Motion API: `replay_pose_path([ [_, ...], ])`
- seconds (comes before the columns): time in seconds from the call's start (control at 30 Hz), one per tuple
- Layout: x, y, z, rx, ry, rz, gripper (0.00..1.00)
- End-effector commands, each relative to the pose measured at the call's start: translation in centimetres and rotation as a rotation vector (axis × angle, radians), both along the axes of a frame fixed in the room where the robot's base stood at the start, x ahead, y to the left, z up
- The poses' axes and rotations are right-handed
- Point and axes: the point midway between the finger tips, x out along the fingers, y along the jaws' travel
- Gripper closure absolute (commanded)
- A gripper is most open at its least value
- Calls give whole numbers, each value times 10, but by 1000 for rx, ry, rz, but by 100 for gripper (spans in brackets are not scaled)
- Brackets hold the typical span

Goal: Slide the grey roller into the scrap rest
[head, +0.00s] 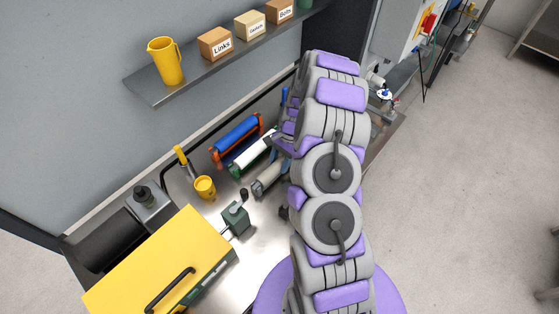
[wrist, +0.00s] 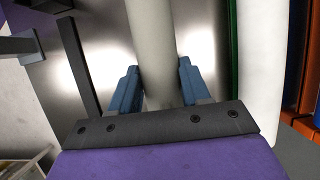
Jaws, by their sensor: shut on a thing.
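In the wrist view the grey roller (wrist: 152,38) is a pale grey cylinder between my gripper's two blue fingers (wrist: 158,88). My gripper is shut on it, and the roller runs away from the palm toward the top of the picture. In the head view a grey cylinder (head: 268,179) shows beside my arm, next to the white roller; my arm hides most of that area and my fingertips. I cannot tell which holder is the scrap rest, as no label on one is readable.
A white roller (head: 252,152) lies in a green rest, and a blue roller (head: 235,132) in an orange rest. A shelf (head: 200,75) is above.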

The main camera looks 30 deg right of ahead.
Motion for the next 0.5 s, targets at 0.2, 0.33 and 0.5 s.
replay_pose_path([
  [0.2,0,0,1,0,0,0,100],
  [0.33,0,0,0,0,0,0,100],
  [0.5,0,0,0,0,0,0,47],
])
